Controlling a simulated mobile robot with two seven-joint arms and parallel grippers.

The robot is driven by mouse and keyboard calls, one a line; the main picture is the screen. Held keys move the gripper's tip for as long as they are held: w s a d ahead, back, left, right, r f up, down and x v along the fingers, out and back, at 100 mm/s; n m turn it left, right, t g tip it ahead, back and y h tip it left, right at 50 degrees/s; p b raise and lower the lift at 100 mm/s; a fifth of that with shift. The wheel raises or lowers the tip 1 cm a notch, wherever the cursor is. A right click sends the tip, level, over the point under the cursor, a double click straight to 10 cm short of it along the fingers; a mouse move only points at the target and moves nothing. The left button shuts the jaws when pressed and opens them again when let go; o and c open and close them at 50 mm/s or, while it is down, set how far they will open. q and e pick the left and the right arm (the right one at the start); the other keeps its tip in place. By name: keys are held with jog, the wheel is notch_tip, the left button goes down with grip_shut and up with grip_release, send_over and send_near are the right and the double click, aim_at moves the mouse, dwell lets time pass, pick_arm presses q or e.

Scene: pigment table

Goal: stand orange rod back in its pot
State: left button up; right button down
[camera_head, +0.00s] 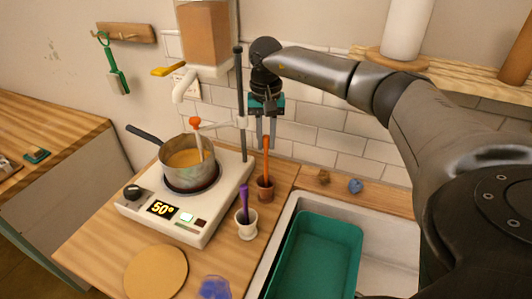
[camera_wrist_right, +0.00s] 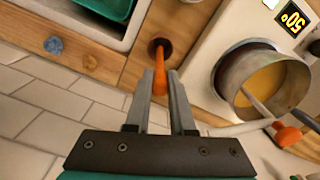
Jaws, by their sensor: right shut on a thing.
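The orange rod (camera_head: 266,163) is upright between the fingers of my right gripper (camera_head: 266,146), which is shut on its upper part. The rod's lower end reaches the mouth of a small brown pot (camera_head: 265,190) on the wooden counter. In the right wrist view, the rod (camera_wrist_right: 160,82) runs from between the fingertips (camera_wrist_right: 160,74) toward the dark opening of the pot (camera_wrist_right: 159,47). Its lower tip appears inside the rim, but how deep it sits cannot be told. My left gripper is not in view.
A white pot (camera_head: 246,224) with a purple rod (camera_head: 244,197) stands in front. Left is a hot plate (camera_head: 208,214) with a saucepan (camera_head: 188,168) and a stand pole (camera_head: 241,110). Right is a sink with a green tub (camera_head: 318,225). Small brown and blue lumps (camera_head: 355,186) lie behind it.

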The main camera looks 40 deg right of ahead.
aim_at(266, 150)
notch_tip(266, 150, down, 4)
jog(key=shift+f, duration=0.25)
jog(key=c, duration=1.2)
grip_release()
jog(key=shift+f, duration=0.15)
jog(key=shift+c, duration=0.2)
jog(key=o, duration=0.5)
jog(key=shift+r, duration=0.25)
notch_tip(266, 150, up, 12)
